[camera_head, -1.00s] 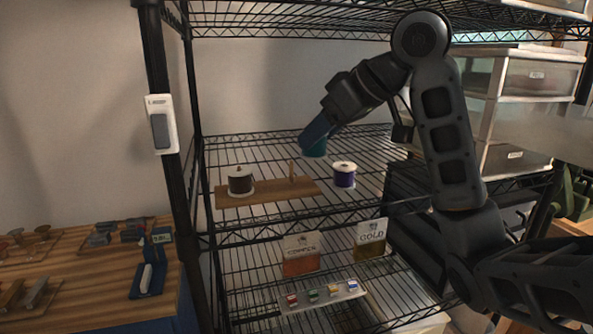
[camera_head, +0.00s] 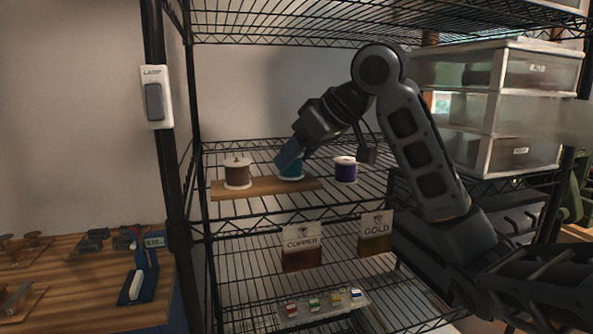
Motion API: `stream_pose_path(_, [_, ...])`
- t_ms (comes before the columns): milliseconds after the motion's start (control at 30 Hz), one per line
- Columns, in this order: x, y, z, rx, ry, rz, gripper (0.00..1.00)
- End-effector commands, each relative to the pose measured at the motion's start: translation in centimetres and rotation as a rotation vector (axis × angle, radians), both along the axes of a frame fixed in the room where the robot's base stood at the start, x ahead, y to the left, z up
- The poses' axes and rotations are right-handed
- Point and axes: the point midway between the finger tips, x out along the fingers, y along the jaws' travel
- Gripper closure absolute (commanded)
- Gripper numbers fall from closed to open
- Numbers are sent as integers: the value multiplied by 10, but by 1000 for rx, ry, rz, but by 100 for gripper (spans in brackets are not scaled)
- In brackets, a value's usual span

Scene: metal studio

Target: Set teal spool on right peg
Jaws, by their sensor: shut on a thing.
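The teal spool (camera_head: 291,171) is at the right end of the wooden peg board (camera_head: 262,189), where the right peg stands. The peg is hidden by the spool, and its white lower flange looks to be at or just above the board; I cannot tell if it touches. My gripper (camera_head: 289,156) is shut on the teal spool, reaching down from the upper right and covering part of it. A brown spool (camera_head: 238,174) sits at the left end of the board.
A purple spool (camera_head: 345,170) stands on the wire shelf just right of the board. COPPER (camera_head: 302,247) and GOLD (camera_head: 376,234) bags hang on the shelf below. A dark rack post (camera_head: 166,120) with a white switch box (camera_head: 155,97) stands left. Clear drawers (camera_head: 520,105) stand right.

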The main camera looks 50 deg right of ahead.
Motion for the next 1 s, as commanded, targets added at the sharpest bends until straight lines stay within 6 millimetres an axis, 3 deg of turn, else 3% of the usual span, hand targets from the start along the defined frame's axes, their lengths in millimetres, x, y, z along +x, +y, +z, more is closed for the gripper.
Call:
stream_pose_path(433, [0,0,-8,1,-1,1,84])
stream_pose_path(467, [0,0,-7,-1,-1,1,47])
stream_pose_path(500, [0,0,-7,-1,-1,1,43])
stream_pose_path(700, [0,0,-7,0,0,0,24])
stream_pose_path(1000, [0,0,-3,-1,-1,0,24])
